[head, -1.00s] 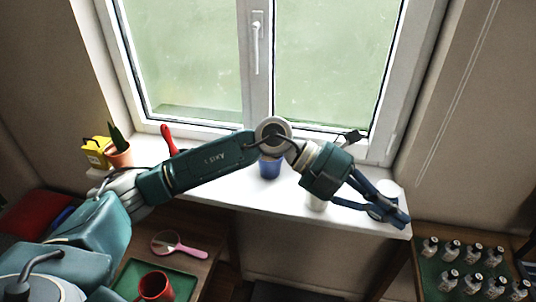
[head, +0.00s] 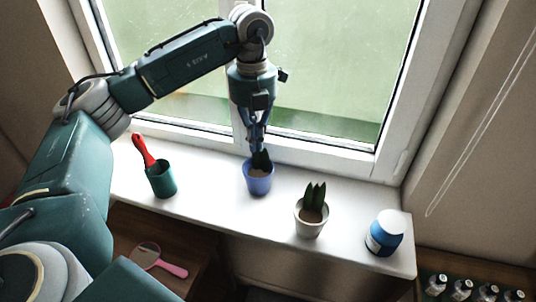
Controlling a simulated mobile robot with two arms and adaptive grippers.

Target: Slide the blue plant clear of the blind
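The blue plant, a blue pot (head: 257,184) with a dark green plant (head: 262,160), stands upright on the white windowsill (head: 205,195) in front of the window. My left gripper (head: 257,148) points down right at the plant, behind or over its leaves. Its fingers show narrow and close together; whether they touch the plant or pot is unclear. No blind is clearly visible; a thin white cord (head: 483,117) hangs along the right wall. My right gripper is not in view.
On the sill, a green pot (head: 161,181) holding a red-handled tool stands left. A white potted plant (head: 311,217) and a blue-and-white jar (head: 385,233) stand right. Bare sill lies between the pots. A pink-handled magnifier or mirror (head: 158,261) lies below on a wooden surface.

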